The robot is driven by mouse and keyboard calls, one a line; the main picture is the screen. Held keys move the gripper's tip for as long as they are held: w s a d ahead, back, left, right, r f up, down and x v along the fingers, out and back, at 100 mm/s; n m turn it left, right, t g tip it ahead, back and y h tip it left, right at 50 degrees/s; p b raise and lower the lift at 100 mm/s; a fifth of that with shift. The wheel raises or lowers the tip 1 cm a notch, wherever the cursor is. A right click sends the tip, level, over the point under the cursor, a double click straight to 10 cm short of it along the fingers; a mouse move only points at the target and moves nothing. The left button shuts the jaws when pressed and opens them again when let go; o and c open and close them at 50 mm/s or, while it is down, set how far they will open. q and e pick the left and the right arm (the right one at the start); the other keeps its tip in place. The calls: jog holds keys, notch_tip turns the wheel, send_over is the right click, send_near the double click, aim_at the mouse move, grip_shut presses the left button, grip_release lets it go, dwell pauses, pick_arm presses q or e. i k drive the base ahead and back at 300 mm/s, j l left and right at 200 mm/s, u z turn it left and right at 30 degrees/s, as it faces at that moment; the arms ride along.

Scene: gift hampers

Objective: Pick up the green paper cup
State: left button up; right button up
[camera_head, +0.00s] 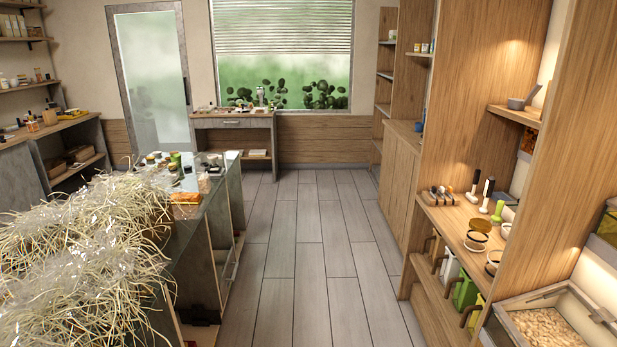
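A small green cup-like item (176,158) stands upright at the far end of the dark counter, among several small jars and containers. It is too small and far off to be sure that it is the green paper cup. Neither of my grippers shows in the head view, and nothing is seen being held.
The long dark counter (212,219) on the left carries a large heap of pale shredded straw (75,250). A wooden shelf unit (545,130) lines the right, with jars and tools. Clear plank floor (300,250) runs between them to a small desk (234,122).

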aim_at(175, 157)
jog(key=i+u, duration=0.2)
jog(key=i, duration=0.35)
jog(key=i+l+u, duration=0.15)
jog(key=i, duration=0.4)
jog(key=i+l+u, duration=0.2)
jog(key=i, duration=0.35)
jog(key=i+l+u, duration=0.65)
jog(key=i+l, duration=0.15)
jog(key=i+l+u, duration=0.4)
jog(key=i+l, duration=0.8)
